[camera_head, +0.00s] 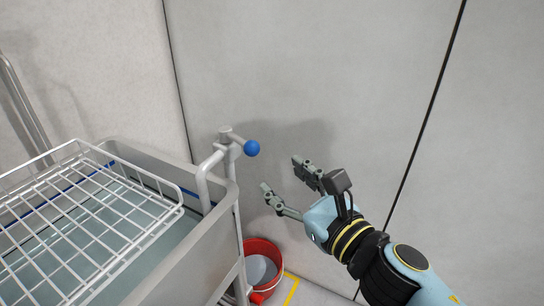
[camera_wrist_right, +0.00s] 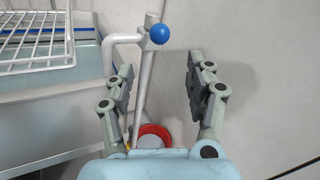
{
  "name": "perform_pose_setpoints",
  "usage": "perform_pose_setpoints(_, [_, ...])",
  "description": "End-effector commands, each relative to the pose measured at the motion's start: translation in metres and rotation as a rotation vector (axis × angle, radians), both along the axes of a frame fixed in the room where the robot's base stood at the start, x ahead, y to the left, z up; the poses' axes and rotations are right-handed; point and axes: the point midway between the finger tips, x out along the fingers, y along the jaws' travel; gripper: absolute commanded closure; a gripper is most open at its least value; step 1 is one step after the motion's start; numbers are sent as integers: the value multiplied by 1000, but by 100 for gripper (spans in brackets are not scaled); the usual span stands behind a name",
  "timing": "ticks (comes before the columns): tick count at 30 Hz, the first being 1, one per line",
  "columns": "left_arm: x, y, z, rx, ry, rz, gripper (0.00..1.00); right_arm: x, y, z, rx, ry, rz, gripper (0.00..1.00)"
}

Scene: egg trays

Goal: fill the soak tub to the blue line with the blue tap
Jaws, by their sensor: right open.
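The grey soak tub (camera_head: 218,222) stands at the left in the head view, with water (camera_head: 170,238) in it. A blue line (camera_head: 192,195) runs along its inner wall, and the water surface looks lower than the line. The tap (camera_head: 204,172) is a grey pipe at the tub's right corner with a blue ball knob (camera_head: 252,148). The knob also shows in the right wrist view (camera_wrist_right: 160,34), beyond my fingers and between them. My right gripper (camera_head: 282,176) is open and empty, right of the knob and apart from it. My left gripper is not in view.
A white wire rack (camera_head: 95,240) covers part of the tub's top. A red bucket (camera_head: 275,254) stands on the floor below the tap, near a yellow floor line (camera_head: 291,290). A grey wall (camera_head: 330,70) rises close behind the tap. Space right of the knob is free.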

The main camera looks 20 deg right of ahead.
Motion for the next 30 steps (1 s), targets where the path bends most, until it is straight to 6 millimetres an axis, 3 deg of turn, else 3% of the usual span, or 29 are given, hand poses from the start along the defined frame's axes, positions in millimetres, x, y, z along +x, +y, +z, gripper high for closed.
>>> perform_pose_setpoints(8, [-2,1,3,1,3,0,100,28,15,8,46,-18,-20,45])
perform_pose_setpoints(15, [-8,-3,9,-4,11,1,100,76,22,8,46,-18,-20,45])
perform_pose_setpoints(21, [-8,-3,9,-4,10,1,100,104,26,6,46,-16,-19,45])
perform_pose_setpoints(30, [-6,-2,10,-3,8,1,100,113,28,5,46,-15,-19,45])
